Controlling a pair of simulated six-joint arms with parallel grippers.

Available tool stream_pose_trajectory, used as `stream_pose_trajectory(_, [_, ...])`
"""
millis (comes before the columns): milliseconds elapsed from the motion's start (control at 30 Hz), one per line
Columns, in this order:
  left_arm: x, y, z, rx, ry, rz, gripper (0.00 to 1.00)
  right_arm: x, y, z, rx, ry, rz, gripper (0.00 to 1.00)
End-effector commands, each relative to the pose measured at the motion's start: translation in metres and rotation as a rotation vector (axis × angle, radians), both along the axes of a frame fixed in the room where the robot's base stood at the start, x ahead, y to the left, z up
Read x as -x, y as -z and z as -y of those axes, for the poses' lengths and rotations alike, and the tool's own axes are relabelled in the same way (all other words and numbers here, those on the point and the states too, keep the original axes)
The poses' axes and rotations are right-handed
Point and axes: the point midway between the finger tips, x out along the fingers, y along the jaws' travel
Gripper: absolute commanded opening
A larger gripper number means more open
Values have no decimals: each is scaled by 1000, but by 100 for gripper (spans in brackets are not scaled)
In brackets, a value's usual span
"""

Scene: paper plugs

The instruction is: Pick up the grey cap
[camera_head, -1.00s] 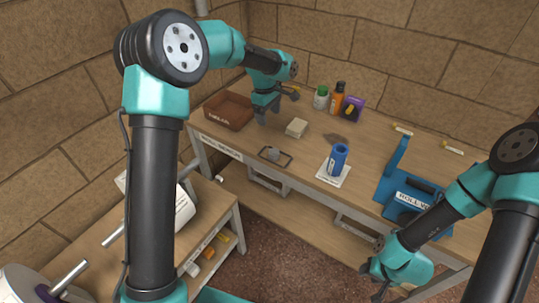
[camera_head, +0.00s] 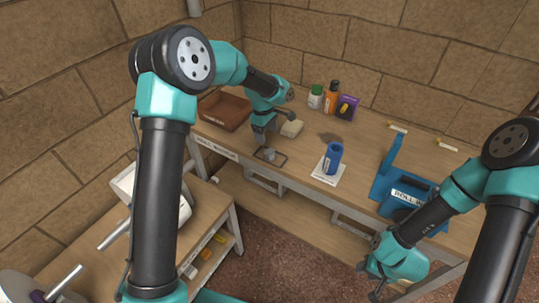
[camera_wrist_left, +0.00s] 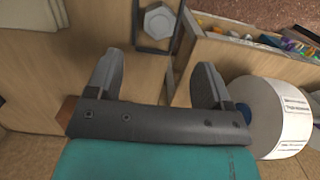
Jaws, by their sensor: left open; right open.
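The grey cap (camera_head: 269,154) sits inside a small dark rectangular frame (camera_head: 283,165) near the front edge of the workbench. In the left wrist view the cap (camera_wrist_left: 158,20) looks hexagonal, with the frame (camera_wrist_left: 137,42) around it, at the top of the picture. My left gripper (camera_head: 262,145) is open and empty, just above and slightly left of the cap. Its open fingers (camera_wrist_left: 157,65) show in the wrist view, with the cap beyond their tips. My right gripper (camera_head: 380,280) hangs open at the lower right, in front of the bench and far from the cap.
A cream block (camera_head: 292,128) lies close behind my left gripper, and a brown tray (camera_head: 224,111) stands to its left. A blue cylinder (camera_head: 333,158) stands on a white card to the right. A blue holder (camera_head: 405,190) is further right. A white roll (camera_wrist_left: 275,115) stands on the side table.

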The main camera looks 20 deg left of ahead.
Motion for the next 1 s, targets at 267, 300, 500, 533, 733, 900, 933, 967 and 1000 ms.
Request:
stream_pose_trajectory(267, [1,39,4,0,-1,-1,74,0,0,0,0,0,0,43])
stream_pose_trajectory(300, [1,41,4,0,-1,0,74,0,0,0,0,0,0,43])
stream_pose_trajectory(500, [1,42,5,0,-1,1,74,0,0,0,0,0,0,43])
stream_pose_trajectory(533, [1,42,5,0,0,1,74,0,0,0,0,0,0,43])
stream_pose_trajectory(733, [1,46,5,0,0,-1,74,0,0,0,0,0,0,43])
stream_pose_trajectory(900, [2,66,9,-1,1,-2,74,0,0,0,0,0,0,43])
stream_pose_trajectory(933, [2,70,9,-1,0,-3,74,0,0,0,0,0,0,43])
stream_pose_trajectory(967, [2,75,10,-1,0,-2,74,0,0,0,0,0,0,43])
stream_pose_trajectory(1000, [2,80,10,0,-1,-1,74,0,0,0,0,0,0,43])
